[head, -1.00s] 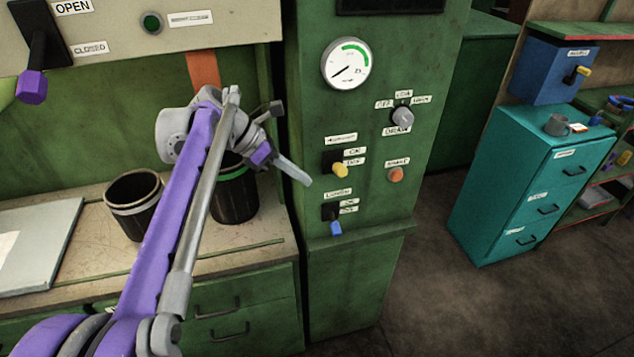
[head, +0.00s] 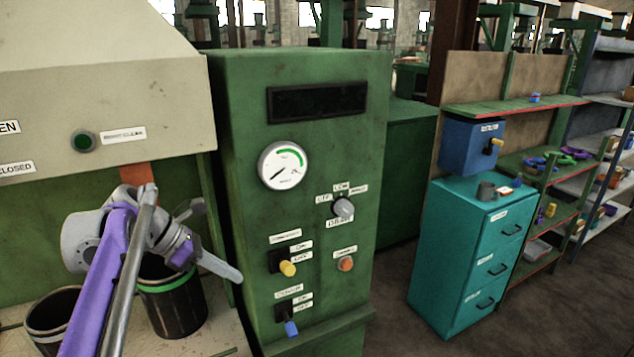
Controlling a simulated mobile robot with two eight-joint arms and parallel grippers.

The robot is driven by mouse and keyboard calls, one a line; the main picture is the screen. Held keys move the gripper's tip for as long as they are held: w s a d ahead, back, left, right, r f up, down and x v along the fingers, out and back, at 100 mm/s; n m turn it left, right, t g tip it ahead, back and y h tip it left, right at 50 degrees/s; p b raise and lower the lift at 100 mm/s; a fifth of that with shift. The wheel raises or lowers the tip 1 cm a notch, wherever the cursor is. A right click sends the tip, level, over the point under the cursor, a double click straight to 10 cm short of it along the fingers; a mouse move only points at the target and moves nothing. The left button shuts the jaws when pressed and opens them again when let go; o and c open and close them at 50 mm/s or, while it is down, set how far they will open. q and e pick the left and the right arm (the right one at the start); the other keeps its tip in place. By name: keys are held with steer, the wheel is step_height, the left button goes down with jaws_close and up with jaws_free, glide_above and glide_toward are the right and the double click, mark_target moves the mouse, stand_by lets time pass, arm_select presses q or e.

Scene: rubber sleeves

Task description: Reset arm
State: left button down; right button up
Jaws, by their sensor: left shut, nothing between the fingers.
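My left arm, purple and grey, comes in from the lower left of the head view. Its gripper (head: 228,270) is shut and empty, with the fingers pointing right and down. The gripper is in front of the left edge of the green control cabinet (head: 232,130); I cannot tell whether it touches it. My right arm and gripper are not in the picture.
The cabinet carries a gauge (head: 283,165), a grey knob (head: 343,208), yellow and blue switches and an orange button (head: 345,264). Black bins (head: 175,305) stand on the bench below my arm. A teal drawer unit (head: 455,265) and shelves stand right, with open floor before them.

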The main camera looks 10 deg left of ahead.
arm_select(q)
steer(key=s+d+f+m+t+y, duration=0.1)
steer(key=s+d+f+m+y, duration=0.2)
steer(key=s+f+m, duration=0.8)
steer(key=s+d+f+m+y, duration=0.3)
steer(key=s+f+m+y, duration=0.1)
steer(key=s+f+m, duration=0.7)
step_height(320, 180, down, 2)
steer(key=m, duration=0.2)
steer(key=shift+s+m+t+y, duration=0.3)
steer(key=shift+s+m+t, duration=0.1)
